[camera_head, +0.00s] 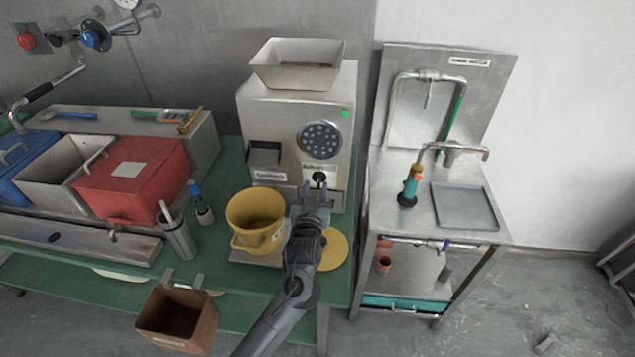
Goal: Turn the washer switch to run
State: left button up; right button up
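The grinder (262,128) is a beige machine at the back of the green table. On its lower front is a small dark switch knob (320,177) on a pale plate, with a label above it too small to read surely.
A yellow bucket (255,218) stands close left of my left gripper, and a yellow disc (333,249) lies to its right. A metal cup (177,238), a red bin (133,176) and a brown box (178,318) are further left. A steel sink stand (405,215) is on the right.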

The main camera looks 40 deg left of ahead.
aim_at(318, 178)
pick_arm(q)
jog(key=shift+x, duration=2.15)
jog(key=shift+c, duration=0.4)
grip_shut()
